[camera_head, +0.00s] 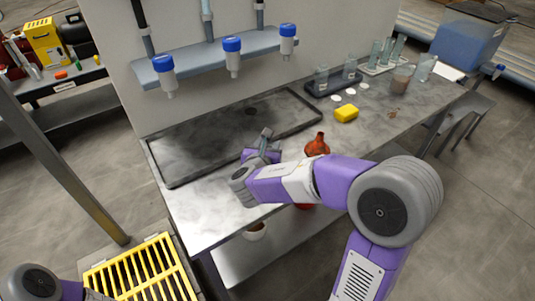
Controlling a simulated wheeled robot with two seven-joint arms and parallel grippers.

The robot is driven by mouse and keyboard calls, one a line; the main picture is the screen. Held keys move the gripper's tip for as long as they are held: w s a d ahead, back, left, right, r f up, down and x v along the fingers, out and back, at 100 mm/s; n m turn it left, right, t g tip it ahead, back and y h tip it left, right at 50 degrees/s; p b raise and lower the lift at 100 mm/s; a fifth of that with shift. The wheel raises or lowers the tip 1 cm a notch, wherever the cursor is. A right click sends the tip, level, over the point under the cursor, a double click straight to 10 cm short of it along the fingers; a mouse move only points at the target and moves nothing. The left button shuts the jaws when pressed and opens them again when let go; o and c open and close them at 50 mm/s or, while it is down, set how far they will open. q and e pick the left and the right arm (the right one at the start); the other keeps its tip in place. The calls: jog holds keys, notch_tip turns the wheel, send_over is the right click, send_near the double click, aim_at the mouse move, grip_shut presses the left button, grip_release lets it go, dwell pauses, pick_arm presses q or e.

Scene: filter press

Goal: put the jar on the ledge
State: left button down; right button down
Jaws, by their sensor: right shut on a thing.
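A grey-blue ledge (215,62) runs along the pale wall above the bench. Three blue-capped clear jars (233,58) sit at it in a row, below pipes on the wall. My right gripper (266,141) is low over the bench at the front edge of the dark tray, below the ledge and apart from it. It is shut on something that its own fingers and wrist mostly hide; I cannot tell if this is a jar. Part of my left arm shows at the bottom left, but its gripper is out of view.
A dark shallow tray (190,155) lies on the bench (210,205). A red-brown bulb (318,146) stands right of my gripper. A yellow block (346,113), white discs and glassware racks (333,84) are further right. A yellow grate (140,272) is at lower left.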

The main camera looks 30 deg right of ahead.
jog(key=shift+f, duration=0.6)
jog(key=shift+f, duration=0.2)
jog(key=c, duration=0.6)
grip_release()
jog(key=shift+r, duration=0.1)
jog(key=p+v, duration=0.3)
jog(key=v, duration=0.9)
jog(key=shift+r, duration=0.15)
